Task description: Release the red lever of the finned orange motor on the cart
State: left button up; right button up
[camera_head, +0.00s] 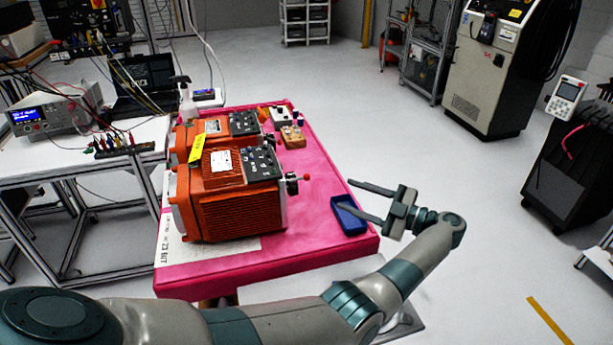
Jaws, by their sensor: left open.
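A finned orange motor (235,213) stands at the front of the cart (310,262), which has a pink top. A small red lever (306,177) with a ball-like tip sticks out at the motor's right end, beside a dark shaft part. My left gripper (346,194) is open and empty to the right of the lever, above the cart's right edge. Its two fingers point left toward the motor and are apart from the lever. My right gripper is not in view.
A second orange motor (183,141) stands behind the first. A blue tray (350,225) lies under my left gripper's fingers. Small parts (292,136) sit at the cart's back right. A workbench (120,160) with instruments is at the left. The floor right of the cart is clear.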

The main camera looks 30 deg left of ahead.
aim_at(309, 179)
pick_arm(q)
jog(key=a+p, duration=0.1)
jog(key=a, duration=0.3)
jog(key=a+p, duration=0.2)
jog(key=a, duration=0.2)
jog(key=a+p, duration=0.2)
jog(key=a, duration=0.3)
jog(key=shift+s+r, duration=0.1)
jog(key=shift+s, duration=0.2)
jog(key=shift+a+p, duration=0.35)
jog(key=shift+a, duration=0.3)
